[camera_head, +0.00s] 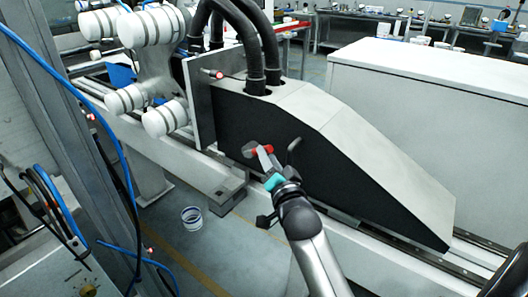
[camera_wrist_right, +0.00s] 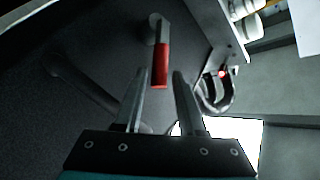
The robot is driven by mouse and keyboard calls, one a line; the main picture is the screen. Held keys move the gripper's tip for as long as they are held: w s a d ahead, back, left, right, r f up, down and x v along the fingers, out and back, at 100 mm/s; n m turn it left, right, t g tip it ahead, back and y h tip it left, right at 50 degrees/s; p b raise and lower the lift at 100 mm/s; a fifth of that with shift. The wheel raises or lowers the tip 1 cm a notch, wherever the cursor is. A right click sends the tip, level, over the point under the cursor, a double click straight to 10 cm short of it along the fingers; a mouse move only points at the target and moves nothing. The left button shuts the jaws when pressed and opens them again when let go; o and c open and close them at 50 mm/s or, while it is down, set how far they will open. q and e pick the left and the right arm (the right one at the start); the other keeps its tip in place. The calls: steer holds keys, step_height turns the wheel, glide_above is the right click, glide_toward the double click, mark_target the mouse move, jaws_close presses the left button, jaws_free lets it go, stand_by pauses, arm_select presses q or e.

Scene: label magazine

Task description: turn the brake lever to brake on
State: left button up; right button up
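The brake lever (camera_head: 262,149) has a red grip and a grey hub on the dark side of the sloped machine housing. In the head view its grip points right, roughly level. In the right wrist view the red grip (camera_wrist_right: 161,65) hangs down from the grey hub (camera_wrist_right: 154,28). My right gripper (camera_head: 265,158) is at the lever, its fingers partly covering it. In the wrist view its two fingers (camera_wrist_right: 161,72) are apart, with the grip's end between the tips and a visible gap on each side. Whether they touch it is not clear. My left gripper is not in view.
A dark handle (camera_head: 294,145) sticks out just right of the lever. The housing (camera_head: 340,125) slopes down to the right, with black hoses (camera_head: 252,45) on top. White rollers (camera_head: 160,75) stand at the left.

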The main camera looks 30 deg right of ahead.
steer(key=shift+b+x, duration=0.3)
steer(key=shift+x, duration=1.6)
jaws_close()
